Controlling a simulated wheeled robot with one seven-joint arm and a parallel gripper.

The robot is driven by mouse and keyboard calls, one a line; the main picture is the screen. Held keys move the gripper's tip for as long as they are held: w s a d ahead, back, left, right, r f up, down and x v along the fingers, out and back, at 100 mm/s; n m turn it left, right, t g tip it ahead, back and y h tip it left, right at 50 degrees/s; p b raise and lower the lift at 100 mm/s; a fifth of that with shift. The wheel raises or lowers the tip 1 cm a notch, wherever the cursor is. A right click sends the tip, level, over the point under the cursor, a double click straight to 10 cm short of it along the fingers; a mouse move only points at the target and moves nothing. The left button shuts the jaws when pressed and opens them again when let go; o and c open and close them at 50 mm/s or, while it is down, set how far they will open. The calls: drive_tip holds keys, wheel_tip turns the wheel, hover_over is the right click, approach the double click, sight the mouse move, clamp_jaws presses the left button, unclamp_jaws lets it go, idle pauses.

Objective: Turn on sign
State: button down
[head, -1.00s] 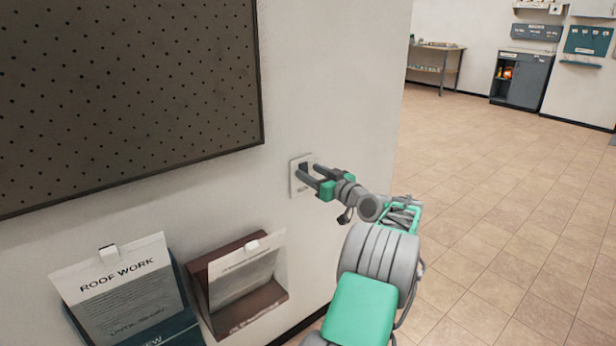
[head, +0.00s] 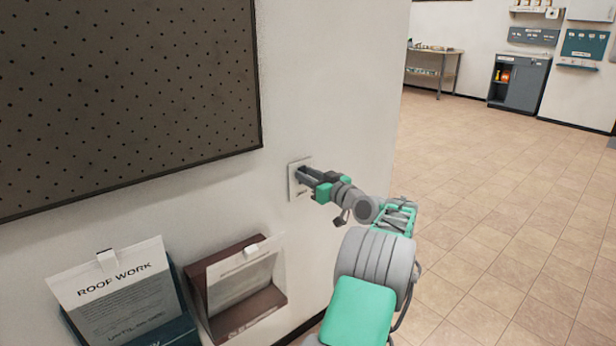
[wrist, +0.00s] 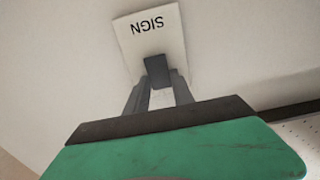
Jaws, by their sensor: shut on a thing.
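A white wall plate (head: 294,188) is fixed on the wall to the right of the dark pegboard. In the wrist view the plate (wrist: 135,32) carries the word SIGN, seen upside down. A dark grey switch knob (wrist: 158,69) sticks out from the plate. My gripper (head: 301,174) reaches the plate from the right, and its fingers have closed around the knob; they also show in the wrist view (wrist: 158,88). In the head view the fingers hide the knob.
A black pegboard (head: 120,90) hangs at upper left. Below it are a holder with a ROOF WORK notice (head: 115,290) and a brown wall box (head: 240,310) with a paper. Tiled floor (head: 500,220) lies clear at right. A dark cabinet (head: 518,82) stands far off.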

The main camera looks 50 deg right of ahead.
drive_tip(key=t+b, duration=0.1)
drive_tip(key=b, duration=0.3)
drive_tip(key=f+t+b, duration=0.1)
drive_tip(key=t+b, duration=0.1)
drive_tip(key=b, duration=0.2)
drive_tip(key=shift+h+b, duration=0.4)
drive_tip(key=c, duration=1.1)
unclamp_jaws()
drive_tip(key=shift+s, duration=0.1)
